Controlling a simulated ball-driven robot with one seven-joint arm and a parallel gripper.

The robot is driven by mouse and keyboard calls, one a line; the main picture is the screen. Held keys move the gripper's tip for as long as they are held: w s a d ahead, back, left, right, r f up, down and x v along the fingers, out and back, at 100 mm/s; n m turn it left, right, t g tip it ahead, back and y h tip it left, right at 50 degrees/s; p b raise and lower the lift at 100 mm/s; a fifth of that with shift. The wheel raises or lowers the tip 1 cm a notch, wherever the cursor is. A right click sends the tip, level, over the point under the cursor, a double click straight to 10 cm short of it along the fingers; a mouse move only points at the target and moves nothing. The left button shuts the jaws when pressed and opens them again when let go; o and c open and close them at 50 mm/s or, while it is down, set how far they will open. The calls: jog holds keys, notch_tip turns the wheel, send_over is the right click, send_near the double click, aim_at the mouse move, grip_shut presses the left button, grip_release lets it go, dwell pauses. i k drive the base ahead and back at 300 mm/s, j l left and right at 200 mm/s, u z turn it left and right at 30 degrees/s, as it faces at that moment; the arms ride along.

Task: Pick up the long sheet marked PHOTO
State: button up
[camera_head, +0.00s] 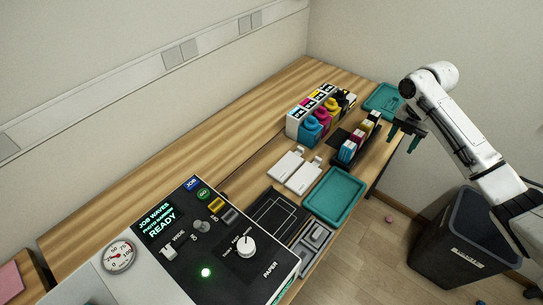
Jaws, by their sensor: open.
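I see no sheet that I can read as marked PHOTO. Two white flat pieces with tabs, the left one (286,165) and the right one (304,178), lie on the bench in the middle; I cannot read any marking on them. My gripper (404,140) is open and empty at the upper right, over or just beyond the bench's right edge, to the right of the small cartridges. Its two dark green fingers point down. It is well apart from the white pieces.
A black press panel (225,262) with knobs and a READY display fills the front. A teal tray (333,196) lies right of the white pieces; another teal tray (380,101) is at the back. Ink bottles (311,127) and boxes stand behind. A dark bin (462,240) is on the floor.

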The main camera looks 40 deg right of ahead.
aim_at(287, 164)
jog(key=i+j, duration=0.7)
jog(key=i, duration=0.2)
